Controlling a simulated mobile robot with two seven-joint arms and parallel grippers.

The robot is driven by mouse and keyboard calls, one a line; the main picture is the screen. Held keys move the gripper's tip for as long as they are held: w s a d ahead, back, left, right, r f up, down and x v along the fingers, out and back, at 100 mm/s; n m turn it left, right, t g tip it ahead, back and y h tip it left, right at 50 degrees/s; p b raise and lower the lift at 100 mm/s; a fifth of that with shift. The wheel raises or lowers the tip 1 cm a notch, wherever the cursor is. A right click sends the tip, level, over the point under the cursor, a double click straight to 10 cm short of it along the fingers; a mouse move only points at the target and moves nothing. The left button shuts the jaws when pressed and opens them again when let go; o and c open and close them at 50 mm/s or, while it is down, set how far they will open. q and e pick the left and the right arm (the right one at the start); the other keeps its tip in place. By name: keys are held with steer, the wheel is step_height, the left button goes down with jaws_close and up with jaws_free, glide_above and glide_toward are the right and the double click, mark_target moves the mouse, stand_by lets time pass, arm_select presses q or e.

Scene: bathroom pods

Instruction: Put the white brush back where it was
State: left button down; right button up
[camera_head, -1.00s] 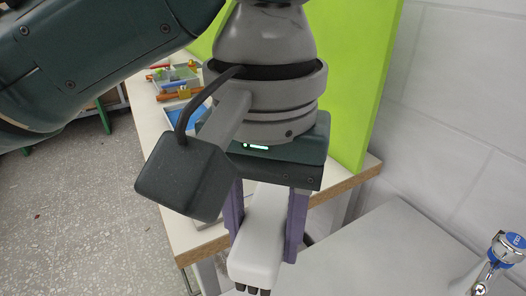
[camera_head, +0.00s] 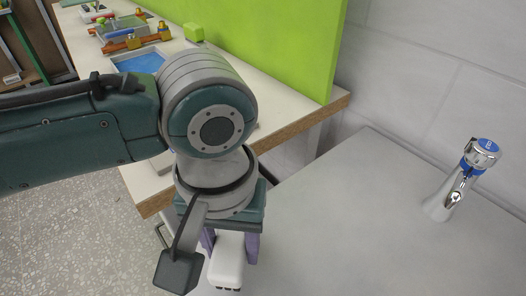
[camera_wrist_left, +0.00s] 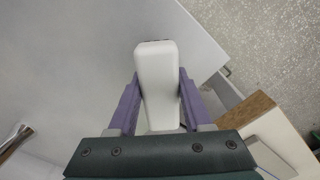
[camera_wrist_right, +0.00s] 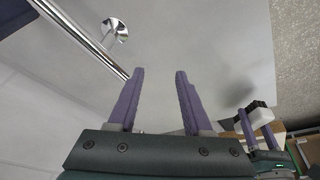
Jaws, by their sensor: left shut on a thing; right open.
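The white brush (camera_head: 227,262) is held in my left gripper (camera_head: 232,246), low in the head view and over the near left part of the grey counter. In the left wrist view the brush (camera_wrist_left: 157,85) stands lengthwise between the two purple fingers of my left gripper (camera_wrist_left: 158,82), which are shut on it. In the right wrist view the brush (camera_wrist_right: 257,117) shows at the right, dark at one edge. My right gripper (camera_wrist_right: 160,73) is open with nothing between its fingers; it is out of the head view.
A chrome tap with a blue cap (camera_head: 462,178) stands on the grey counter (camera_head: 350,215) at the right. A wooden-edged table (camera_head: 290,130) with toys and a green panel (camera_head: 270,38) lies behind my left arm. A chrome bar (camera_wrist_right: 80,38) crosses the right wrist view.

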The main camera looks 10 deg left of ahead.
mark_target(231, 241)
arm_select(q)
steer(key=shift+f, duration=1.05)
steer(key=shift+f, duration=0.15)
steer(key=shift+c, duration=1.7)
jaws_free()
step_height(231, 241, up, 12)
steer(key=p, duration=0.3)
steer(key=shift+r, duration=0.2)
steer(key=s+d+f+m+t+h, duration=0.1)
steer(key=s+d+m+t+h, duration=0.15)
steer(key=s, duration=0.35)
steer(key=s+a+t+y, duration=0.1)
steer(key=s+a, duration=0.4)
steer(key=a, duration=0.7)
steer(key=shift+s+m+y, duration=0.3)
steer(key=shift+m+y, duration=0.15)
steer(key=shift+y, duration=0.2)
